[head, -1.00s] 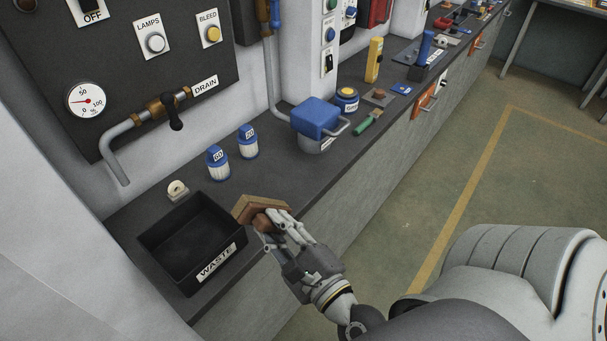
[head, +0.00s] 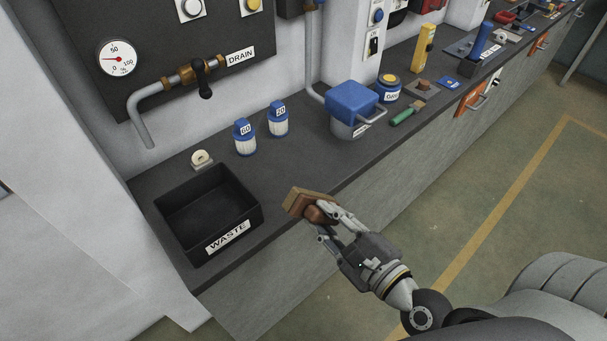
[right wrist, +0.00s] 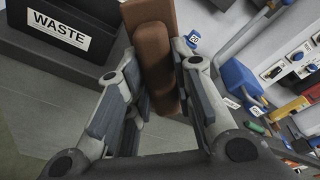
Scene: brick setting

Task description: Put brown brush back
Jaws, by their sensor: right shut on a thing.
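The brown brush (head: 308,203), a tan block with a darker brown rounded grip, is held in my right gripper (head: 328,220). It appears at the bench's front edge, right of the waste bin; its height above the bench is hard to judge. In the right wrist view the brush (right wrist: 154,52) stands between the two fingers, which are shut on its brown grip. My left gripper is not in view.
A black waste bin (head: 233,237) stands at the bench's near end. Two blue-capped jars (head: 245,138) and a blue-lidded pot (head: 351,108) stand behind. A green-handled tool (head: 407,114) and a small plate with a brown knob (head: 424,87) lie farther along. Bench (head: 300,170) between is clear.

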